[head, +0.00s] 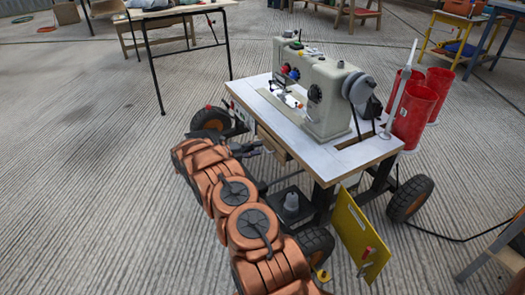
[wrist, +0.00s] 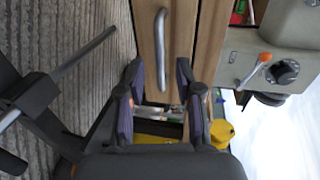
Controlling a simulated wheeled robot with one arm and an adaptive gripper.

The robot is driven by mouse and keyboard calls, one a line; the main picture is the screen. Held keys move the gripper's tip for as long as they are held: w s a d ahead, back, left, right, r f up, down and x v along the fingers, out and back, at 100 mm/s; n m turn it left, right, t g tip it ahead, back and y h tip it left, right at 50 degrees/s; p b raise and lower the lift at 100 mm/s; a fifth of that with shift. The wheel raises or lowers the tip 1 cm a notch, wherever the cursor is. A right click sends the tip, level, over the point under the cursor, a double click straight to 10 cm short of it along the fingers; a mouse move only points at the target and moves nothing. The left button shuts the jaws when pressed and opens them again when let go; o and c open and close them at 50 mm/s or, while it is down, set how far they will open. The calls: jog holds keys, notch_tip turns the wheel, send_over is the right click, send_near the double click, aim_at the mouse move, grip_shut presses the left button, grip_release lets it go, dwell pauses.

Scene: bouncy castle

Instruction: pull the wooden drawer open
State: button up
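The wooden drawer (wrist: 178,40) shows in the wrist view as a light wood front with a curved metal bar handle (wrist: 160,45). In the head view the drawer (head: 273,146) sits under the white tabletop, partly hidden by my arm. My gripper (wrist: 158,75) is open in the wrist view, its two dark fingers apart. The handle's lower end lies between the fingertips in the picture, and I see no finger closed on it. Whether the fingers touch the drawer front cannot be told. In the head view my gripper (head: 247,148) is small, beside the drawer at the table's left edge.
The wheeled table (head: 243,92) carries a sewing machine (head: 320,90). A black-legged table (head: 165,14) stands behind. The grey ribbed floor at left is clear.

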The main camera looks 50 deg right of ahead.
jog(key=shift+b+x, duration=0.5)
jog(key=shift+x, duration=1.45)
grip_shut()
